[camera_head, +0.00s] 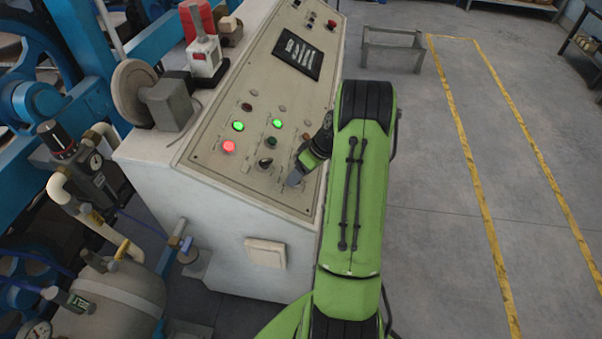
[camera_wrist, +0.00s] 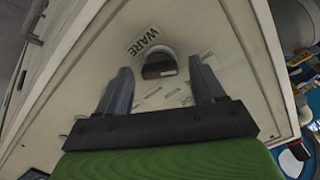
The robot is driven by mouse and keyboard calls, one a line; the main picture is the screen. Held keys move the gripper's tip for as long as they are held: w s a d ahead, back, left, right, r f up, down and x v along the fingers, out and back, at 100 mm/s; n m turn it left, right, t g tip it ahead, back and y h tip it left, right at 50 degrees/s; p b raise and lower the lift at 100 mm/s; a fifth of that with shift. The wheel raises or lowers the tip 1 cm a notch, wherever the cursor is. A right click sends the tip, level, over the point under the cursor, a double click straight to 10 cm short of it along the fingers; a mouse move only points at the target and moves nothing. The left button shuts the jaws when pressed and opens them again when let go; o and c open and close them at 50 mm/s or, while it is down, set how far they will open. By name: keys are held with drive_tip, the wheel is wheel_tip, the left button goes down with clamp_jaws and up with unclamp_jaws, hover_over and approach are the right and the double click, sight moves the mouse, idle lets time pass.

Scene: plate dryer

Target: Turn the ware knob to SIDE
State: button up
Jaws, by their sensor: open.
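The ware knob (camera_wrist: 158,66) is a dark, rounded selector with a flat-faced grip bar, on the cream panel beside the printed word WARE. Other small labels lie around it, too blurred to read surely, so its setting cannot be told. My gripper (camera_wrist: 160,64) is open, with one grey finger on each side of the knob and visible gaps to both. Whether the fingertips reach the knob's depth is unclear. In the head view my gripper (camera_head: 298,174) is over the lower right of the sloped control panel (camera_head: 215,158), and it hides the ware knob there.
Left of my gripper are another black knob (camera_head: 265,162), a lit red button (camera_head: 229,147) and lit green buttons (camera_head: 238,126).

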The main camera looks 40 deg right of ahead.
drive_tip(key=c, duration=1.1)
drive_tip(key=shift+o, duration=0.2)
drive_tip(key=shift+m, duration=0.3)
drive_tip(key=m+p, duration=0.1)
drive_tip(key=m, duration=0.2)
drive_tip(key=shift+r+m, duration=0.1)
drive_tip(key=shift+m, duration=0.2)
drive_tip(key=shift+d+m+y+p, duration=0.1)
drive_tip(key=shift+m+y+p, duration=0.4)
drive_tip(key=shift+m, duration=1.2)
drive_tip(key=o, duration=1.1)
drive_tip(key=shift+c, duration=0.2)
